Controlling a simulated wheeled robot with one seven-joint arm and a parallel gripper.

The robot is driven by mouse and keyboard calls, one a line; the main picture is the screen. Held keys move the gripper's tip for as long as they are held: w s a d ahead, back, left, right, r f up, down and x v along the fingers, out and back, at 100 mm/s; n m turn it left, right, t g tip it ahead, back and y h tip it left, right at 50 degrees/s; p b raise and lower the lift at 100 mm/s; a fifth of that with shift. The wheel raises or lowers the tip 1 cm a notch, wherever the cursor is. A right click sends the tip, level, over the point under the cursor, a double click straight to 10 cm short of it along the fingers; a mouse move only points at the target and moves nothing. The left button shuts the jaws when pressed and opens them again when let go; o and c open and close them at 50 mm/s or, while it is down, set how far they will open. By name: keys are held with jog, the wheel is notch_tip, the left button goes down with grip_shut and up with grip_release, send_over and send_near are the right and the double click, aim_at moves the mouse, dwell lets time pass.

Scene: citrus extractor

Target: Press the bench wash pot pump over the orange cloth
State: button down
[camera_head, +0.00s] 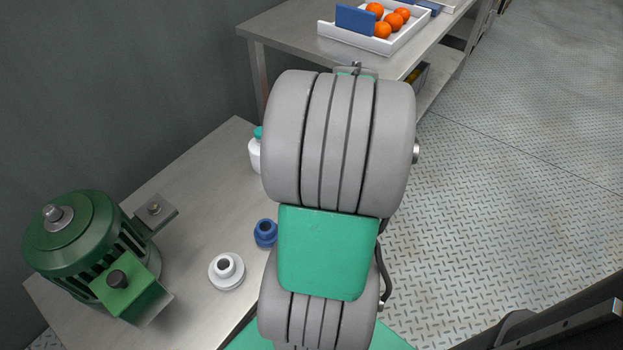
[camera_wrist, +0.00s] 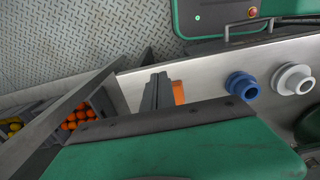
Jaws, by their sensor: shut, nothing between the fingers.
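A white pot with a teal top (camera_head: 256,152), which looks like the bench wash pot, stands on the metal bench. My arm hides its right side in the head view, and I cannot make it out in the wrist view. My gripper (camera_wrist: 157,92) is shut and empty in the wrist view, over the bench. An orange patch, likely the orange cloth (camera_wrist: 179,92), shows just right of the fingers and is partly hidden by them. In the head view my arm hides the gripper and the cloth.
A green motor (camera_head: 80,240) sits on the bench's left. A white flanged part (camera_head: 227,272) and a blue one (camera_head: 265,234) stand nearer my arm. A white tray (camera_head: 405,41) of oranges is on the far table. Crated oranges (camera_wrist: 75,122) lie left in the wrist view.

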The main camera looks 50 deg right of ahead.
jog(key=w+f+b, duration=0.1)
jog(key=f, duration=0.2)
jog(key=w+f, duration=0.1)
jog(key=f, duration=0.2)
jog(key=w+f+b, duration=0.1)
jog(key=f, duration=0.3)
jog(key=shift+w+a+b, duration=0.15)
jog(key=shift+w+b, duration=0.2)
jog(key=shift+w, duration=0.4)
jog(key=w, duration=0.5)
jog(key=w+p, duration=0.1)
jog(key=w, duration=0.1)
jog(key=shift+w+a, duration=0.4)
jog(key=shift+s, duration=0.15)
